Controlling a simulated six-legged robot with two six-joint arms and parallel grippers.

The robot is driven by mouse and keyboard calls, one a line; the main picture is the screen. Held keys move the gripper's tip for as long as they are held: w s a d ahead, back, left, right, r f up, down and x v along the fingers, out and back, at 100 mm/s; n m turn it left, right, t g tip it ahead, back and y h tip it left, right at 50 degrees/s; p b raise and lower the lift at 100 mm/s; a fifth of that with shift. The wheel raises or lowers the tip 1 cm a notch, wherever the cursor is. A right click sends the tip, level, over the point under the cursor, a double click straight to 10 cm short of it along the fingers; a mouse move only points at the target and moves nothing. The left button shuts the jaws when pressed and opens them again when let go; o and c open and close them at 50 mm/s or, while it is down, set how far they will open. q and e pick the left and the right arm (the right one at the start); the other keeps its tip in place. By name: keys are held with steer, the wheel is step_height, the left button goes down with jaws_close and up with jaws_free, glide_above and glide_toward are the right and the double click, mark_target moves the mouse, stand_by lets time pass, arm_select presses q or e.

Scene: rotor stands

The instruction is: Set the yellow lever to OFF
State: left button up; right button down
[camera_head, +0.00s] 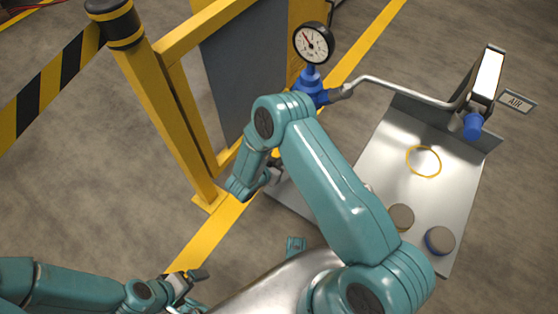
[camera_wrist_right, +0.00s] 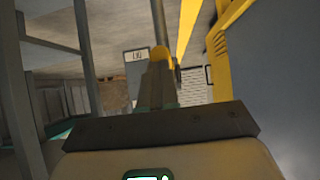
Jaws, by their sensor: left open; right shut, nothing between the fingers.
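I cannot make out a yellow lever for certain in either view. In the right wrist view a small yellow part (camera_wrist_right: 157,58) sits on a grey-green upright; I cannot tell what it is. My right gripper (camera_head: 273,177) is shut and empty, beside the yellow frame and partly hidden by my own arm. My left gripper (camera_head: 190,284) is open and empty at the lower left, over the floor near the yellow line.
A yellow post (camera_head: 165,115) and a grey panel (camera_head: 243,70) stand left of my right arm. A pressure gauge (camera_head: 313,43) tops a blue fitting with a pipe. The floor at left is clear.

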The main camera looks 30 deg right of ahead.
arm_select(q)
steer(key=shift+w+a+f+b, duration=0.15)
steer(key=shift+w+f+b, duration=0.05)
steer(key=shift+f+b, duration=0.4)
arm_select(e)
steer(key=shift+f, duration=1.45)
steer(key=shift+f, duration=0.1)
arm_select(q)
steer(key=shift+a, duration=0.1)
